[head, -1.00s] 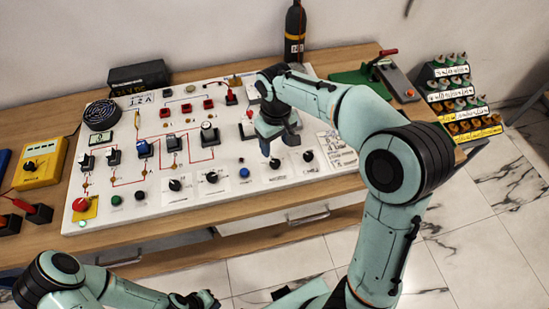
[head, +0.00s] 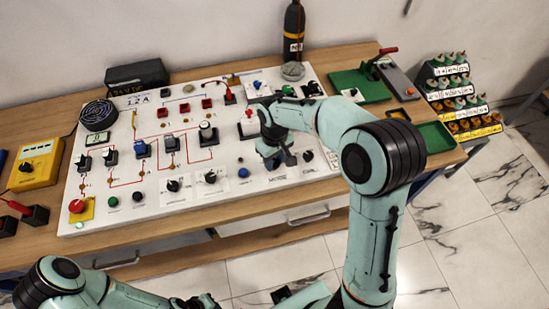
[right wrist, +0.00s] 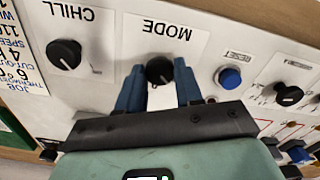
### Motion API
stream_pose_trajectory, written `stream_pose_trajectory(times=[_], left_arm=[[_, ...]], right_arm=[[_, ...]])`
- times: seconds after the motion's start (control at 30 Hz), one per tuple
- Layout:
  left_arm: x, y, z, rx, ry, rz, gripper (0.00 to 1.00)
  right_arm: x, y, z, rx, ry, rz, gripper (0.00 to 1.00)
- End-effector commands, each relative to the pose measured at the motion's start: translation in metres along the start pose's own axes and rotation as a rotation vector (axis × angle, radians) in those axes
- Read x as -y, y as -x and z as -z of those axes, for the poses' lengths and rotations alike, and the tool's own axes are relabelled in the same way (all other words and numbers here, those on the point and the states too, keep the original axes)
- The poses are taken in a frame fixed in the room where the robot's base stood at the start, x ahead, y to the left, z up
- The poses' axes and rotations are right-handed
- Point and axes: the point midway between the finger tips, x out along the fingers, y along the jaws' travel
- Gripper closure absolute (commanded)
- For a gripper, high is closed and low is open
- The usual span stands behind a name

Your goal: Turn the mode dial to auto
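The mode dial (right wrist: 159,70) is a round black knob on a white plate labelled MODE (right wrist: 167,30), upside down in the right wrist view. My right gripper (right wrist: 158,68) is open, with one blue finger on each side of the dial. Small gaps show beside the knob; I cannot tell how deep the fingers reach. In the head view the right gripper (head: 278,160) hides the dial above its MODE label. The dial's pointer setting and any auto mark are not readable. My left gripper (head: 197,302) is at the bottom edge, away from the board, its fingers unclear.
The chill dial (right wrist: 64,54) and blue reset button (right wrist: 229,78) flank the mode dial. The white board (head: 230,140) carries several other dials, switches and red leads. A green tray (head: 436,137) lies to the right on the wooden bench.

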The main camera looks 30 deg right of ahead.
Motion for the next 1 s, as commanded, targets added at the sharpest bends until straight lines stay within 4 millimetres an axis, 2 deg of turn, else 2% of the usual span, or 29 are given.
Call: stream_pose_trajectory(times=[0.47,1.0], left_arm=[[0.0,0.0001,0.0,0.0,0.0,0.0,1.0],[-0.0003,0.0005,0.0003,0.0,0.0,0.0,1.0]], right_arm=[[-0.0001,0.0006,0.0002,0.0,-0.072,0.0,0.95],[-0.0001,0.001,0.0004,-0.001,-0.526,0.0,0.95]])
